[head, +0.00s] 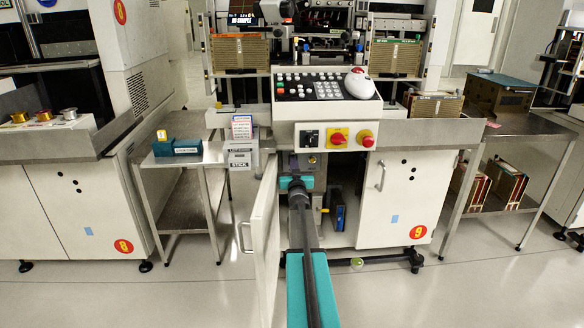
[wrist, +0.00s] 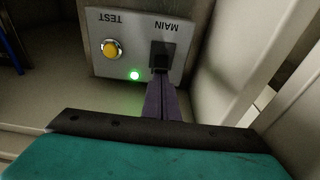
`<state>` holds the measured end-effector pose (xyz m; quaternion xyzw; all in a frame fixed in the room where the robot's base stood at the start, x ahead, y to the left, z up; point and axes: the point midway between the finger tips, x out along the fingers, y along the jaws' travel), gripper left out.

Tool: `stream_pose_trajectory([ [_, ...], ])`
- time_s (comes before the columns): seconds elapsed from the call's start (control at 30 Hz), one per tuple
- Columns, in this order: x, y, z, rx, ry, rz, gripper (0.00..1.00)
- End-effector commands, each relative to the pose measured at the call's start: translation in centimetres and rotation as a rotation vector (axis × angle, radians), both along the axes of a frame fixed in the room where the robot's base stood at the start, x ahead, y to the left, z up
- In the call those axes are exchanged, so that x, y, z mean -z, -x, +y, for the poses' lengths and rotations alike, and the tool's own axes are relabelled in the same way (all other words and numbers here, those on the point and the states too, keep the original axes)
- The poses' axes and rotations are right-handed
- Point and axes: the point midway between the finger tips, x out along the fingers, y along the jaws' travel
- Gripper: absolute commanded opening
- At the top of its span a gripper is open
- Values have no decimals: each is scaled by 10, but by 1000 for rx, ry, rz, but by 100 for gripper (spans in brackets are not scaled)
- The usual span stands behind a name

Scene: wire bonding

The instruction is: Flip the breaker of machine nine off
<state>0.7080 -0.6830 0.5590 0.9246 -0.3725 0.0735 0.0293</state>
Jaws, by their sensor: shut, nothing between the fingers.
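Machine nine, marked by a red 9 disc (head: 418,232), stands in the middle of the head view, and its left cabinet door (head: 265,240) is open. My arm reaches into that cabinet. In the wrist view a grey breaker panel (wrist: 120,72) appears upside down. It has a black MAIN breaker (wrist: 162,55), a yellow TEST button (wrist: 110,49) and a lit green lamp (wrist: 134,75). My gripper (wrist: 161,84) is shut and empty, its dark fingertips at the lower edge of the MAIN breaker in the picture. I cannot tell whether they touch it.
The open door stands close to the left of my arm. The closed right door (head: 400,190) is on the other side. A blue item (head: 338,212) stands inside the cabinet. Side tables (head: 180,163) and (head: 525,125) flank the machine; the floor in front is clear.

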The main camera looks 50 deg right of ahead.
Motion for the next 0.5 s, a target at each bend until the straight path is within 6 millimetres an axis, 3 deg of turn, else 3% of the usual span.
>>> stream_pose_trajectory([
  [0.5, 10, 8, -6, 9, 3, -4, 0],
])
